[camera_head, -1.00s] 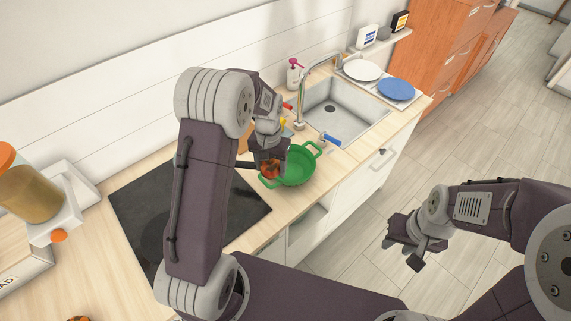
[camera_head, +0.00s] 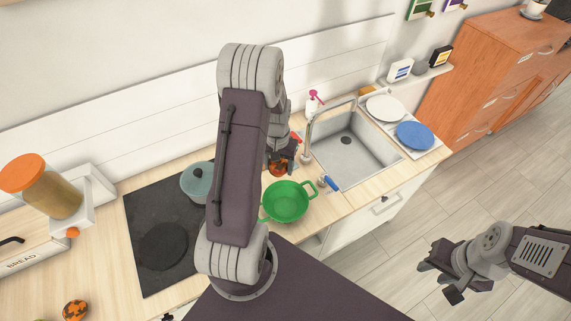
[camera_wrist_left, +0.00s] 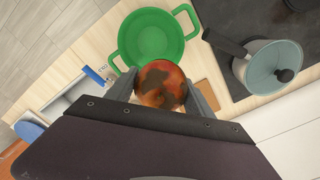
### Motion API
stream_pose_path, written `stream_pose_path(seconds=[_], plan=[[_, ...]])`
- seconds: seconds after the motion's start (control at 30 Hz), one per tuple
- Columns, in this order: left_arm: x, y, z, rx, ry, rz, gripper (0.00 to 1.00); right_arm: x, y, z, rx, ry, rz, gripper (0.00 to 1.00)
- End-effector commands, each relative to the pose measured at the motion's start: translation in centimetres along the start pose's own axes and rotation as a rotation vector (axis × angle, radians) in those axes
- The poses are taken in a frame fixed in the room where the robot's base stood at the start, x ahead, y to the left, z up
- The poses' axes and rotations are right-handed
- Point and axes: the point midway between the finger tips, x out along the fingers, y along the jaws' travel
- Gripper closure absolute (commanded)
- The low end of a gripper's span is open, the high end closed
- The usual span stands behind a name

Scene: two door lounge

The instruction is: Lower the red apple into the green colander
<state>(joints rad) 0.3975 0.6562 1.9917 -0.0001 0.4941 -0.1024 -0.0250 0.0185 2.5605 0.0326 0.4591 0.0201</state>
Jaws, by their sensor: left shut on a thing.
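The red apple (camera_wrist_left: 160,86), mottled red and brown, sits between the fingers of my left gripper (camera_wrist_left: 161,92). In the head view my left gripper (camera_head: 281,160) is shut on the apple (camera_head: 279,170), which is partly hidden by the fingers. The green colander (camera_head: 286,203) stands on the counter with its open top up and looks empty. It also shows in the left wrist view (camera_wrist_left: 149,57). In the head view the apple is just behind the colander, not inside it. My right gripper (camera_head: 441,281) is open and empty, over the floor at the right.
A teal pot (camera_head: 197,184) stands on the black hob (camera_head: 150,215), left of my left arm. A sink (camera_head: 347,150) with a tap lies right of the colander. A blue-handled item (camera_head: 329,183) lies near the colander's right handle. A jar (camera_head: 45,190) stands far left.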

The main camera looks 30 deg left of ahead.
Motion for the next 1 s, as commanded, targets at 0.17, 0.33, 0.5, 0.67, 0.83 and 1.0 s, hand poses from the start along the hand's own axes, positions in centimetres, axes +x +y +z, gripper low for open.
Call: stream_pose_path(seconds=[0.17,0.33,0.5,0.67,0.83,1.0], plan=[[1.3,0.0,0.0,0.001,0.000,0.000,0.86,1.2,0.0,0.1,0.000,0.000,0.000,0.64],[4.3,0.1,0.0,0.001,0.000,0.000,0.86,3.8,0.1,0.4,0.000,0.000,0.000,0.64],[8.2,0.1,0.0,0.001,0.000,0.000,0.86,7.1,0.1,0.7,0.000,0.000,0.000,0.64],[10.2,0.1,0.0,0.001,0.000,0.000,0.86,8.8,0.2,0.9,0.000,0.000,0.000,0.64],[10.1,0.1,-0.1,0.001,0.001,0.000,0.86,8.6,0.2,0.9,0.000,0.000,0.000,0.64],[10.0,0.1,0.0,0.001,0.001,0.000,0.86,8.6,0.2,0.9,0.000,0.000,0.000,0.64]])
